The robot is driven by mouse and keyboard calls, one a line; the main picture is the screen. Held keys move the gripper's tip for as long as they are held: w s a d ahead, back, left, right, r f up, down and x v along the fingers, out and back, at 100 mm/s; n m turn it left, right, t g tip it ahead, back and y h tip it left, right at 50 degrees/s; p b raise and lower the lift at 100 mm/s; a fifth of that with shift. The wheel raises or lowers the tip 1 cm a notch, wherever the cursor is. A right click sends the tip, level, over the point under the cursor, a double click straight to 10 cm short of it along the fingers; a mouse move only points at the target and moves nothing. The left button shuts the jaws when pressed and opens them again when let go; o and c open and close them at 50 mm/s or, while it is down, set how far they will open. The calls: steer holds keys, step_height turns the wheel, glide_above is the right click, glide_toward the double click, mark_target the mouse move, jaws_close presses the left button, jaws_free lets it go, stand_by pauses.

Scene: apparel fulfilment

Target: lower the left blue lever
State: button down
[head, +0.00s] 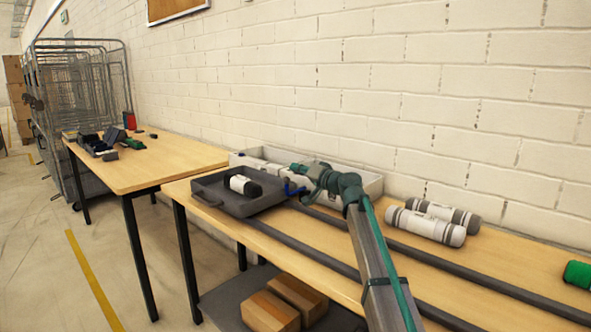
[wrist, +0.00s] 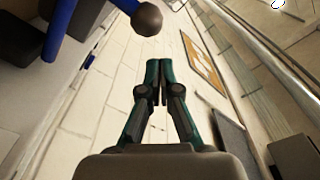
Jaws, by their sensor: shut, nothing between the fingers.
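My gripper (wrist: 158,65) is shut and empty. In the head view my gripper (head: 299,171) is over the near side of a white crate, beside a small blue lever (head: 291,188). In the wrist view a blue bar (wrist: 60,28) runs down from the top left beside a dark block. A second blue piece (wrist: 126,4) ends in a dark round knob (wrist: 147,20), just above and left of my fingertips, with a gap between them. I cannot tell which blue piece is the left lever. My arm hides much of the lever area in the head view.
A dark tray (head: 205,194) holding a white and black roll (head: 244,186) is left of my gripper. The white crate (head: 368,188) stands against the wall. Two grey-white rolls (head: 425,226) lie to the right. Dark rails (head: 470,283) run along the table.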

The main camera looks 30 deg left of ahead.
steer(key=v, duration=1.1)
